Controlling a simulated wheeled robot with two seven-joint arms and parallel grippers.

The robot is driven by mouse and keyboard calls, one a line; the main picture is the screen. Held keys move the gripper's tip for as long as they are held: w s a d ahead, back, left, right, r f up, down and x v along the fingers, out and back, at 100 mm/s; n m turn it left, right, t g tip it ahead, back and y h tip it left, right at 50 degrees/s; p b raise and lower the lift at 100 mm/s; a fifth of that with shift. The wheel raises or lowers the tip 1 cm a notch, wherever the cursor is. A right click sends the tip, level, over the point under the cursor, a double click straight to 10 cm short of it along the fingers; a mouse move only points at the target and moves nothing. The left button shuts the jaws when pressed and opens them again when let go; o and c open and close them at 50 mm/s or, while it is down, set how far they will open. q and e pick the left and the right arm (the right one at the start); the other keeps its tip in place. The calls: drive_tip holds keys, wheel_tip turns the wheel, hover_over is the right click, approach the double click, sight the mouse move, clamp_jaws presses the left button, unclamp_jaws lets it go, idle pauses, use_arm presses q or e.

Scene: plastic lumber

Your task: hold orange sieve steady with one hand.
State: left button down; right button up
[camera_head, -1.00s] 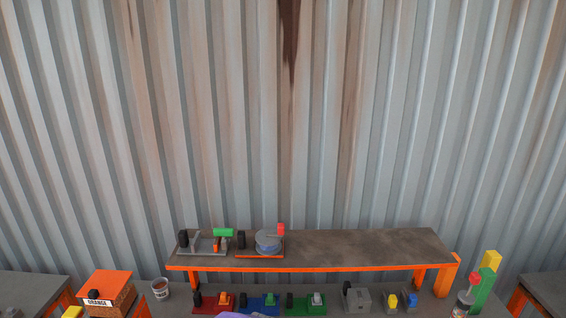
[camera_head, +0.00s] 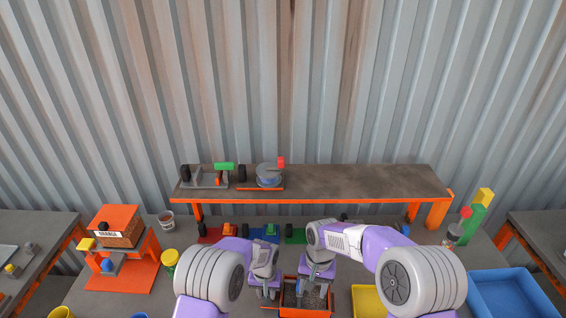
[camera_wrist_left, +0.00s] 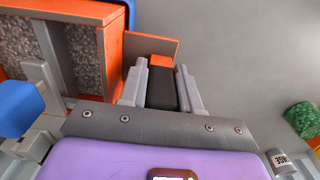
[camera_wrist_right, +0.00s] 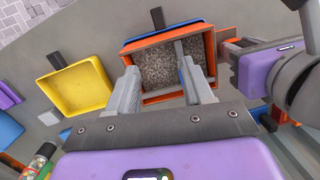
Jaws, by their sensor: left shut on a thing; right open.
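The orange sieve (camera_head: 305,312) is an orange-framed box with grey grains in it, at the bottom middle of the head view. It also shows in the left wrist view (camera_wrist_left: 113,62) and the right wrist view (camera_wrist_right: 210,60). My left gripper (camera_head: 268,288) is shut on the sieve's black handle (camera_wrist_left: 161,90), with one finger on each side. My right gripper (camera_head: 312,285) is open; its fingers (camera_wrist_right: 158,72) show over the grains in the right wrist view. I cannot tell whether they touch them.
A blue rim (camera_wrist_right: 160,32) shows beneath the sieve. A yellow tray (camera_wrist_right: 76,88) lies beside it, and a blue tray (camera_head: 510,292) stands at right. A raised shelf (camera_head: 350,182) spans the back. An orange stand (camera_head: 122,275) is at left.

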wheel_tip(320, 180, up, 8)
drive_tip(key=n+t, duration=0.1)
drive_tip(key=t, duration=0.1)
hover_over(299, 296)
drive_tip(key=w, duration=0.2)
drive_tip(key=shift+h, duration=0.4)
wheel_tip(299, 296, down, 12)
drive_tip(key=shift+s+d+f, duration=0.1)
drive_tip(key=shift+d, duration=0.05)
clamp_jaws()
